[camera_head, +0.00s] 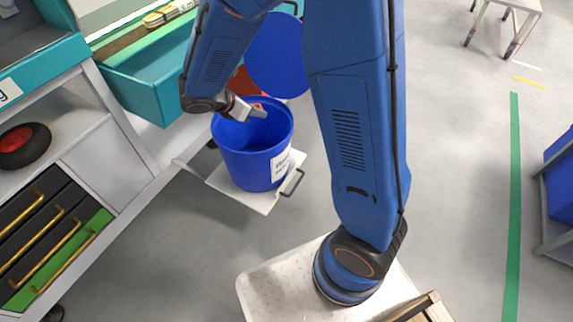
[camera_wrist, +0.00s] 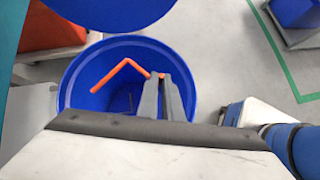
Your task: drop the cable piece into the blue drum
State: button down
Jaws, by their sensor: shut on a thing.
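The blue drum (camera_head: 252,170) stands open on a white platform, with a white label on its side. In the wrist view its open rim (camera_wrist: 75,75) surrounds my fingers. My gripper (camera_head: 262,113) is over the drum's mouth and shut on a bent orange cable piece (camera_wrist: 112,72). The cable piece sticks out to the left of my fingertips (camera_wrist: 162,78) in the wrist view and lies over the opening. Only a sliver of orange shows in the head view. How high the piece is above the rim is hard to tell.
A round blue lid (camera_head: 277,58) stands tilted up behind the drum. A teal drawer (camera_head: 155,85) and shelving are to the left. A red object (camera_wrist: 45,28) is beside the drum. The floor to the right is clear up to a green line (camera_head: 514,200).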

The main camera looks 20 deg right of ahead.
jog(key=c, duration=1.8)
grip_release()
jog(key=shift+c, duration=0.2)
jog(key=v, duration=1.7)
jog(key=shift+s+a, duration=0.15)
